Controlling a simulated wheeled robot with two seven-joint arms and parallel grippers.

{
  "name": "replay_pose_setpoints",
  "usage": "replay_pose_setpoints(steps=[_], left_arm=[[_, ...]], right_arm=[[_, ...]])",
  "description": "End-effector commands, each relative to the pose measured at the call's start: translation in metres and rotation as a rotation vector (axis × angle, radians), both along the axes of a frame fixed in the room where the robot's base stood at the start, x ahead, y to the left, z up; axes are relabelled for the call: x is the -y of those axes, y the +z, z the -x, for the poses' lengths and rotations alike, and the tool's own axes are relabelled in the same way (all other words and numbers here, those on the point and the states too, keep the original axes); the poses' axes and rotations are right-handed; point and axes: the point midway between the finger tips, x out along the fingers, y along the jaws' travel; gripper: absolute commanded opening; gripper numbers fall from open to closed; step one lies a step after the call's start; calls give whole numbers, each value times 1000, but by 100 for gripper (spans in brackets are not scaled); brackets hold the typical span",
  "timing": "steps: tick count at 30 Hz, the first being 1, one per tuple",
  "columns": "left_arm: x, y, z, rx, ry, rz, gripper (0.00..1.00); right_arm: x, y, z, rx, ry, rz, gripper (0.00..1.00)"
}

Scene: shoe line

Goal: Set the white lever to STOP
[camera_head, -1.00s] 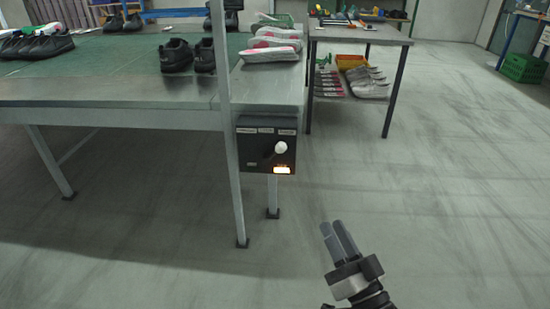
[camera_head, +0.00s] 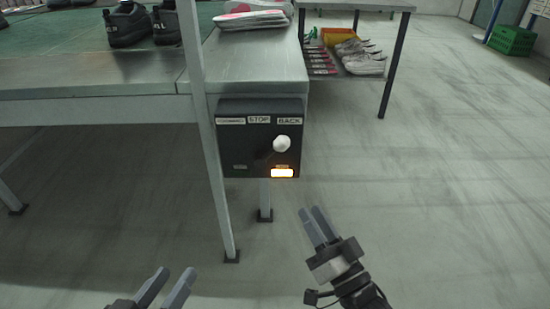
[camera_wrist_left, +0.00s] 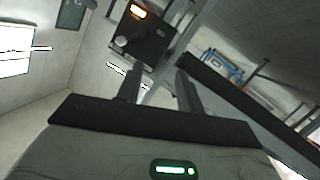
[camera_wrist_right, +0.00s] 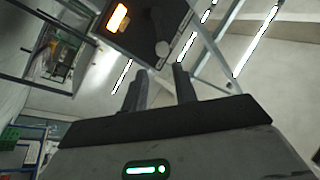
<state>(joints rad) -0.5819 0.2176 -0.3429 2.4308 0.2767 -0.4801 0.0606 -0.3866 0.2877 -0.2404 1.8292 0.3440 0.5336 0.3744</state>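The white lever (camera_head: 281,144) has a round white knob and sits on a black control box (camera_head: 232,150) at the table's end. Labels along the top read STOP in the middle and BACK at right; the left label is too small to read. The knob stands below the BACK label. An orange light (camera_head: 282,173) glows beneath it. My right gripper (camera_head: 314,212) is open and empty, below and right of the box. My left gripper (camera_head: 173,277) is open and empty, low and left of the box. The knob also shows in the right wrist view (camera_wrist_right: 162,48) and left wrist view (camera_wrist_left: 121,41).
The table (camera_head: 255,70) with a green mat carries black shoes (camera_head: 126,24) and pale shoe parts (camera_head: 252,19). A table leg (camera_head: 213,160) stands just left of the box. A side table with a shelf of shoes (camera_head: 358,55) is behind.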

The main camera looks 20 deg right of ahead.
Motion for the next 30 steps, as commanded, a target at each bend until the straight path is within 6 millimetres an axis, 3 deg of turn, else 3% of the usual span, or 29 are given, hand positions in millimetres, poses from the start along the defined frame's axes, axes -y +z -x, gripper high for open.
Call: replay_pose_setpoints(steps=[5,21,30], left_arm=[[1,1,0,6,-1,22,37],[7,7,-1,24,-12,138,37],[8,9,-1,25,-16,168,37]], right_arm=[[-4,9,-22,7,-1,-2,28],[-26,45,-124,5,-2,-2,28],[-30,52,-144,1,-2,-1,28]])
